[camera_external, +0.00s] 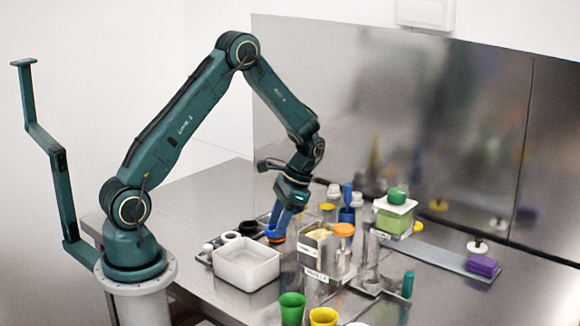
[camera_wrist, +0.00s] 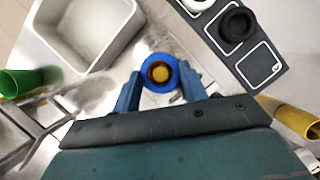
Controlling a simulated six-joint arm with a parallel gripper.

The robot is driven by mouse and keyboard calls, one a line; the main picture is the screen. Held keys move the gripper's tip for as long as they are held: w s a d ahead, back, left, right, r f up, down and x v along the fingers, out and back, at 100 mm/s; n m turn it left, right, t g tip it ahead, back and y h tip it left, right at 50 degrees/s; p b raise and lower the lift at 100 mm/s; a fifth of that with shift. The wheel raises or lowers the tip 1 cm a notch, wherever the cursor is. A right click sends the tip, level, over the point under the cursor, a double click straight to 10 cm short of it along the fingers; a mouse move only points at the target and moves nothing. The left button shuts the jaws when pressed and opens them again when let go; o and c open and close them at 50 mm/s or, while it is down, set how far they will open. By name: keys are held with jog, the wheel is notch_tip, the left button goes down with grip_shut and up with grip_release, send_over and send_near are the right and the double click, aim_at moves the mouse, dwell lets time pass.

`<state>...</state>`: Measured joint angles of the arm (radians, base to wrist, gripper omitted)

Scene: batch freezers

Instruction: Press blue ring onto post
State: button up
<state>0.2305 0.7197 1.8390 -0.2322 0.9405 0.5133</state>
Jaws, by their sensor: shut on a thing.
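The blue ring (camera_wrist: 147,65) is held between the two fingertips of my gripper (camera_wrist: 159,84) in the wrist view. In the external view my gripper (camera_external: 279,226) points down beside the white bin, with the blue ring (camera_external: 272,232) low between its blue fingers. A round yellow-orange piece (camera_wrist: 160,73) with a darker rim, perhaps the post top, shows through the ring's hole. An orange part (camera_external: 276,240) shows just below the ring in the external view. I cannot tell whether the ring is around it or still above it, and the fingers hide part of the ring.
A white bin (camera_external: 246,270) stands close at left. A dark tray holds a black ring (camera_wrist: 237,24) and a white ring (camera_external: 231,237). A green cup (camera_external: 292,308) and yellow cup (camera_external: 323,317) stand in front.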

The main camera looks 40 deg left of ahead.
jog(key=shift+d+f, duration=0.2)
jog(key=shift+f, duration=0.25)
dwell(0.4)
jog(key=o, duration=1)
jog(key=shift+w, duration=0.1)
jog(key=shift+c, duration=0.4)
jog(key=shift+w+r, duration=0.1)
jog(key=shift+r, duration=0.1)
jog(key=o, duration=0.3)
jog(key=shift+r, duration=0.35)
jog(key=shift+o, duration=0.2)
jog(key=shift+a+r, duration=0.1)
jog(key=shift+r, duration=2.95)
